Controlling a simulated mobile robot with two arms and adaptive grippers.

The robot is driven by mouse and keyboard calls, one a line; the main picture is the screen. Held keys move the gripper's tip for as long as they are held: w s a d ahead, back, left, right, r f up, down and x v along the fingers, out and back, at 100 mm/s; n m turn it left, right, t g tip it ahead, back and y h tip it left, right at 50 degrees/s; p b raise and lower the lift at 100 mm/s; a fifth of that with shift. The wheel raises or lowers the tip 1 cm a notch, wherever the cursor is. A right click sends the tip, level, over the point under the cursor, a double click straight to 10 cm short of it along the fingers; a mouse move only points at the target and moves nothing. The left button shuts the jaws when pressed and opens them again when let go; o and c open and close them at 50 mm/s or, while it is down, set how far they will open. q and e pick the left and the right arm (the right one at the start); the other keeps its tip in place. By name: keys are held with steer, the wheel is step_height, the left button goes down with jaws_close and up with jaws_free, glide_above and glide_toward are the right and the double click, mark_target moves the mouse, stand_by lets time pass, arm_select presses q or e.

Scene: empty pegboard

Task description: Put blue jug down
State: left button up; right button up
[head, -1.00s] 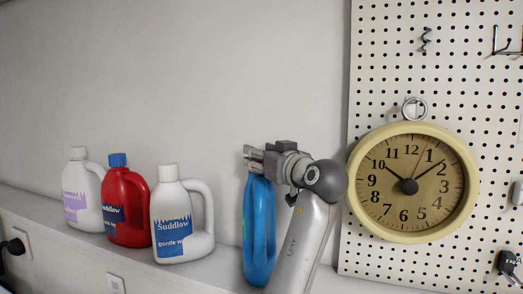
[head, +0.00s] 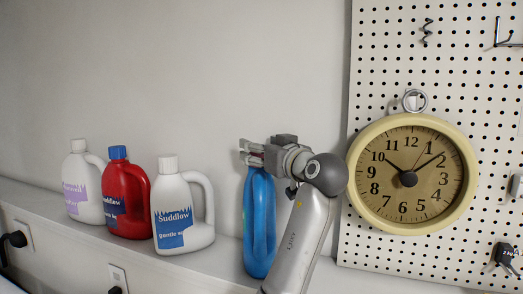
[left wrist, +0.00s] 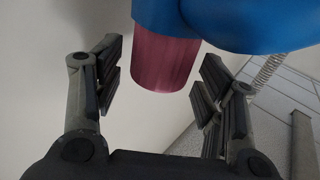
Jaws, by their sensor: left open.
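The blue jug (head: 259,225) stands upright at the right part of the white ledge, beside the wall. Whether its base sits fully on the ledge is partly hidden by my arm. My left gripper (head: 250,153) is at the jug's top, around its cap. In the left wrist view, the jug's blue body (left wrist: 245,22) and dull red cap (left wrist: 168,60) show between the spread fingers of my left gripper (left wrist: 160,80). Gaps show on both sides of the cap. The gripper is open. My right gripper is not in view.
A white jug with purple label (head: 83,180), a red jug (head: 128,205) and a white jug with blue label (head: 180,212) stand left on the ledge (head: 225,262). A clock (head: 410,180) hangs on the pegboard (head: 372,60) at right. The ledge's front edge is close.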

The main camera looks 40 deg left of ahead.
arm_select(q)
steer(key=b+v, duration=0.6)
steer(key=v, duration=0.6)
steer(key=shift+b, duration=0.4)
